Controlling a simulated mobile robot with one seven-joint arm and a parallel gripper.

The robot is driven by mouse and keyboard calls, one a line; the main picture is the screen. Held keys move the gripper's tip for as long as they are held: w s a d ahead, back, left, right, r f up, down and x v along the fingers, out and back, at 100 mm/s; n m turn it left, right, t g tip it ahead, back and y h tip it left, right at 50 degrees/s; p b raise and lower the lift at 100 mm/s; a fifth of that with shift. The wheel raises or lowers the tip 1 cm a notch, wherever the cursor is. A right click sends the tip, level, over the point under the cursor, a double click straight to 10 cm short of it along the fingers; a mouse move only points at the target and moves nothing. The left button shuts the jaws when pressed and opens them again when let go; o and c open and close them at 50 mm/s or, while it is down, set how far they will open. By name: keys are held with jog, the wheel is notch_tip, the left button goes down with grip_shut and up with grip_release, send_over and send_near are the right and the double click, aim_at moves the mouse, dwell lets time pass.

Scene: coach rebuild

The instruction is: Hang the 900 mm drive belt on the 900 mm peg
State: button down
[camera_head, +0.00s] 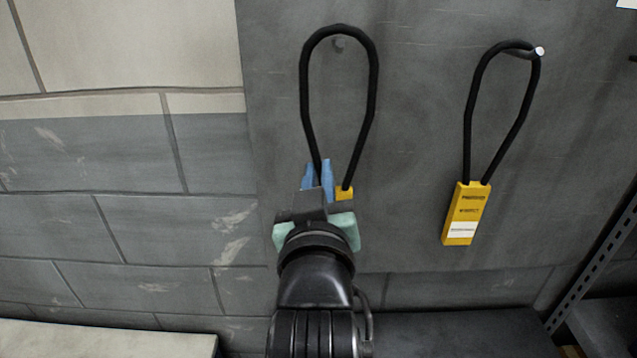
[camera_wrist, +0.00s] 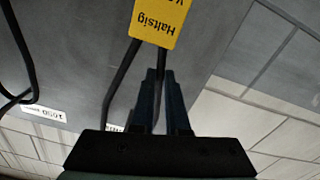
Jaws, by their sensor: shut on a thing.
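A black belt loop (camera_head: 376,85) stands upright in front of the grey panel, with its yellow tag (camera_head: 344,193) low down and partly hidden by my gripper. My gripper (camera_head: 317,171) is shut on the left strand of this belt, just above the tag. The tag also shows in the wrist view (camera_wrist: 160,20), with part of its print cut off. A grey peg (camera_head: 338,43) shows inside the top of the loop. I cannot tell whether the loop is around the peg or in front of it. My fingers (camera_wrist: 160,76) hide part of a white label (camera_wrist: 114,128).
A second black belt (camera_head: 467,110) with a yellow tag (camera_head: 466,213) hangs on a peg (camera_head: 539,51) to the right. A label reading 1050 (camera_wrist: 43,110) is on the panel. A metal rack (camera_head: 595,260) stands at the right edge. The block wall at left is clear.

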aim_at(318, 171)
jog(key=shift+w, duration=1.05)
jog(key=shift+w+f+b, duration=0.4)
jog(key=shift+w+f, duration=0.05)
jog(key=shift+w, duration=0.1)
jog(key=c, duration=0.8)
grip_release()
jog(key=shift+c, duration=0.2)
jog(key=shift+f, duration=0.1)
jog(key=s+p, duration=0.3)
jog(key=s, duration=1)
